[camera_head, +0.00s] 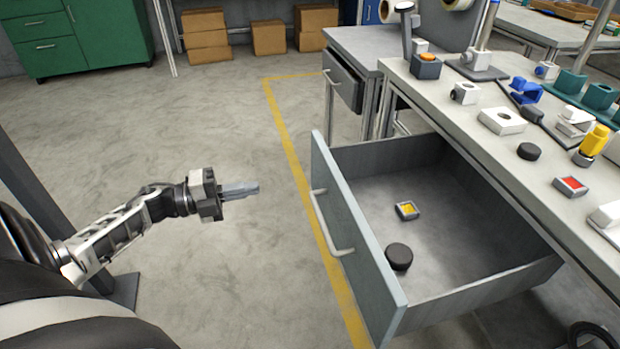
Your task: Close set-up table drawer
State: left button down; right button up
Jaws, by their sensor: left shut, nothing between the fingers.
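The set-up table drawer (355,240) stands pulled far out from under the table (490,150) at the right. Its grey-blue front has a pale bar handle (328,222) and faces left. Inside lie a black round puck (399,256) and a small grey square piece with a yellow middle (407,210). My left gripper (252,188) is shut and empty. It hangs in the air to the left of the drawer front, pointing right, with a gap between its fingertips and the handle. My right gripper is not in view.
Parts crowd the tabletop, including a white block (502,121), a black puck (529,151) and a yellow-topped piece (594,142). Behind stands another table with a slightly open drawer (343,80). Cardboard boxes (269,37) and a green cabinet (45,45) stand at the back. The floor left of the drawer is clear.

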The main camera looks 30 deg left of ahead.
aim_at(320, 176)
pick_arm(q)
jog(key=x, duration=1.3)
jog(key=shift+w, duration=0.1)
